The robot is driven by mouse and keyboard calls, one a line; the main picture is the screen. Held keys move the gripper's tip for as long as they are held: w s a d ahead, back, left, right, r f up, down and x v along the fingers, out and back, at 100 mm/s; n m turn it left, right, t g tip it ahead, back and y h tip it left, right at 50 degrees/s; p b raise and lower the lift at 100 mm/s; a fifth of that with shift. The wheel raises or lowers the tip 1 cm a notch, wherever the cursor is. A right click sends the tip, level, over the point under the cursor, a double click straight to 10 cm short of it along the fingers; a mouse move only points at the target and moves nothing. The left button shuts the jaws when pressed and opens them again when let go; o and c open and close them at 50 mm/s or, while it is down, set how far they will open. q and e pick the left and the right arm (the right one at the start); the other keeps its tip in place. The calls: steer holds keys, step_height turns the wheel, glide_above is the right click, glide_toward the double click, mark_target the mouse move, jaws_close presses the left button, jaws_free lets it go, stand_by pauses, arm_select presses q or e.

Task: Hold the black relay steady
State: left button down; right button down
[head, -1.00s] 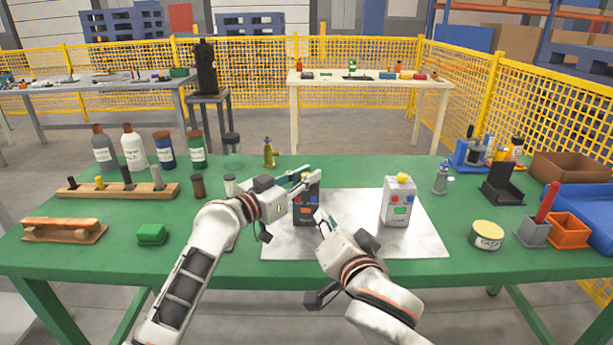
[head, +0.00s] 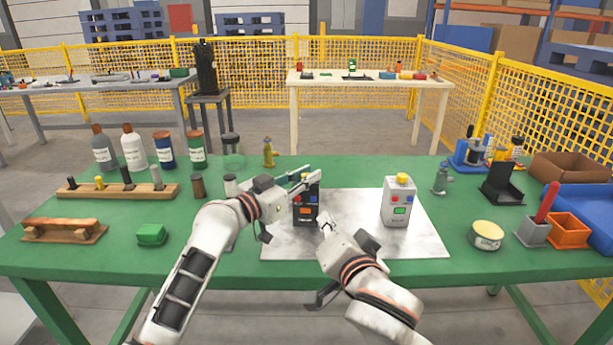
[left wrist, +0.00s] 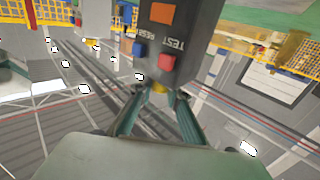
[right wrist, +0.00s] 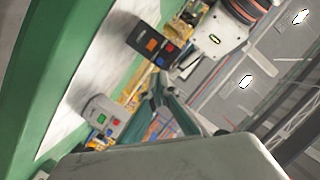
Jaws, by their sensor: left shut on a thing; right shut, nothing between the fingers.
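The black relay (head: 305,212) stands upright on the pale metal sheet (head: 280,243), with red, blue and orange parts on its face. My left gripper (head: 315,177) is at its top. In the left wrist view the fingers (left wrist: 158,92) close on the yellow knob at the top of the relay (left wrist: 180,45), whose face fills the upper middle. My right gripper (head: 327,223) is shut and empty, in front and a little to the right of the relay, apart from it. In the right wrist view the relay (right wrist: 148,42) shows beyond the fingers (right wrist: 158,98).
A grey box (head: 396,207) with a yellow knob stands on the sheet to the right. A round tin (head: 486,236) and orange bin (head: 567,230) are farther right on the green table (head: 200,258). A wooden rack (head: 118,190) and green block (head: 151,235) are left.

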stand_by(0.4)
steer(key=a+f+m+g+y, duration=0.1)
steer(key=m, duration=0.1)
steer(key=a+f+m+y, duration=0.1)
steer(key=f+y, duration=0.1)
steer(key=shift+a+m+g, duration=0.1)
steer(key=shift+m+g, duration=0.3)
steer(key=shift+s+a+f+m+y, duration=0.15)
steer(key=shift+a+m+y, duration=0.1)
steer(key=shift+m+y, duration=0.4)
steer(key=shift+s+a+m+g+y, duration=0.15)
steer(key=shift+m+y, duration=0.1)
steer(key=shift+m, duration=0.2)
steer(key=shift+w+a+m+g+y, duration=0.1)
steer(key=shift+m+g+y, duration=0.1)
steer(key=shift+m, duration=0.2)
steer(key=shift+s+m+y, duration=0.15)
steer(key=shift+m+y, duration=0.25)
steer(key=shift+m, duration=0.4)
steer(key=m, duration=0.1)
steer(key=m+y, duration=0.1)
steer(key=r+m+y, duration=0.1)
steer(key=shift+s+d, duration=0.1)
steer(key=shift+d, duration=0.15)
glide_toward(300, 199)
steer(key=shift+x, duration=2.4)
steer(key=shift+f, duration=0.1)
